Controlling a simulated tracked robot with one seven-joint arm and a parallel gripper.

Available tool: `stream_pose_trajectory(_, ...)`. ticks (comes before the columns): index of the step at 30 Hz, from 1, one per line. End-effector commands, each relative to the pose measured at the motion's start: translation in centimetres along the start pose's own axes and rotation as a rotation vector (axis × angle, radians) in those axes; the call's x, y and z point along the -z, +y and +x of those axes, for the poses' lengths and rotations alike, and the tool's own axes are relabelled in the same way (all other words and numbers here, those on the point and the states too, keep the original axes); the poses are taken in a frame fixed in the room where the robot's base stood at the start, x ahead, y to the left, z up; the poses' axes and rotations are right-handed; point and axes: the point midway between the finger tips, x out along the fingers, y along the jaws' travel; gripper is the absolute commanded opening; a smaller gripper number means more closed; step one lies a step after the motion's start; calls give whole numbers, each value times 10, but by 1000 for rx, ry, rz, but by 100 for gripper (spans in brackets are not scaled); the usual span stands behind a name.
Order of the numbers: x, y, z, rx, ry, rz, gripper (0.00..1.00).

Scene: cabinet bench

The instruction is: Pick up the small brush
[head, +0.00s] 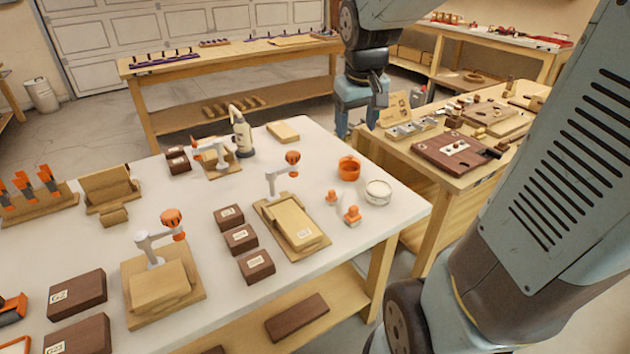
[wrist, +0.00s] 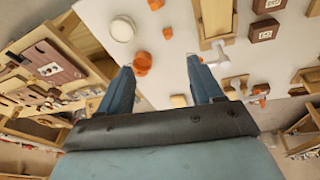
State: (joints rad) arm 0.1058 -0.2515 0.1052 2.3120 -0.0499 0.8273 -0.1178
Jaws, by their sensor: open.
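Two small orange pieces, one (head: 352,214) nearer and one (head: 331,197) behind it, lie on the white bench near its right end. They may be brushes; they are too small to tell. They also show in the wrist view, one (wrist: 155,4) at the top edge and one (wrist: 167,33) below it. My gripper (head: 357,126) hangs beyond the bench's far right corner, above and apart from the pieces. In the wrist view my gripper (wrist: 160,65) is open with nothing between its fingers.
An orange bowl (head: 348,170) and a round white container (head: 378,191) stand beside the pieces. A wooden table (head: 470,182) with boards and parts stands at right.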

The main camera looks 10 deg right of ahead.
Motion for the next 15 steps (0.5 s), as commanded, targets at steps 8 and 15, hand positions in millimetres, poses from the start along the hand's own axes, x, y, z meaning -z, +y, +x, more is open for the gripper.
stream_pose_trajectory(8, 46, 6, 67, 28, -102, -70, 66)
stream_pose_trajectory(15, 74, 8, 131, 70, -177, -123, 66)
